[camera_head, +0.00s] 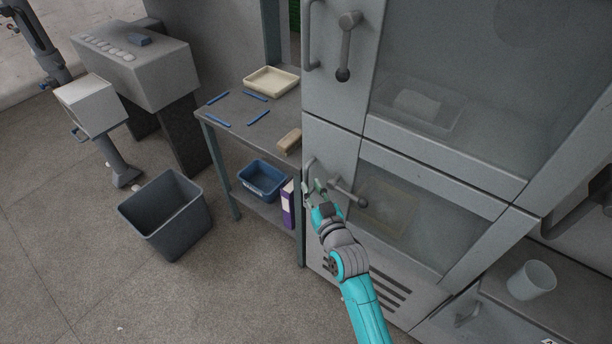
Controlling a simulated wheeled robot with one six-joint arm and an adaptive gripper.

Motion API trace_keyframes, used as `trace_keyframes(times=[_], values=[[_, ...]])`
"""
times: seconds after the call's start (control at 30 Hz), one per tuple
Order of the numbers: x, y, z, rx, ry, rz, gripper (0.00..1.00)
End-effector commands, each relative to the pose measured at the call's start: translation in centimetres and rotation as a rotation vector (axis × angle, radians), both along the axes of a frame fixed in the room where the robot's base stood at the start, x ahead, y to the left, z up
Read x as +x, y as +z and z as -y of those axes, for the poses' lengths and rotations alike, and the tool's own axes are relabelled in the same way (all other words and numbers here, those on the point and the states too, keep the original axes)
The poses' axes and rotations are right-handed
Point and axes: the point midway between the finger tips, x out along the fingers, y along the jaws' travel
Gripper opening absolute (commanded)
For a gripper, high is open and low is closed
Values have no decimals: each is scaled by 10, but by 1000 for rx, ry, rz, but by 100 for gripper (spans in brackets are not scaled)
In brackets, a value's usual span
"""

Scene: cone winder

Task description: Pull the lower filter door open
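The lower filter door (432,225) is a grey-framed panel with a dark window, in the lower part of the large cabinet at right. It looks closed, flush with the frame. A lever handle with a dark knob (361,202) sticks out at its left side, beside a curved pull handle (309,166). My gripper (312,187) is at the door's left edge, at the lower end of the curved handle and left of the lever. Its fingers are small and overlap the handle, so I cannot tell whether they hold it.
The upper door (440,60) has its own lever (346,45) and looks closed. A side table (238,118) stands close to the left, with a cream tray (271,80), blue strips, and a blue bin (262,180) below. A grey waste bin (166,212) stands on open floor. A white cup (531,279) is at lower right.

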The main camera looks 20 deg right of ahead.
Motion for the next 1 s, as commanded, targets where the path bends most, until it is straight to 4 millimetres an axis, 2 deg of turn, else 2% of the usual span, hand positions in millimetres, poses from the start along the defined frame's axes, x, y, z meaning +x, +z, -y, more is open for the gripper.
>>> trace_keyframes(times=[0.1, 0.3, 0.5, 0.73, 0.77, 0.83, 1.0], values=[[20, 1, -1, -1, 0, 1, 25], [42, 0, -2, 0, 0, 0, 25], [50, 0, -2, 0, 0, -1, 25], [50, 0, -2, 0, 0, 0, 25], [50, 0, -2, 0, 0, 0, 20], [50, 0, -2, 0, 0, 0, 2], [50, 0, -2, 0, 0, 0, 0]])
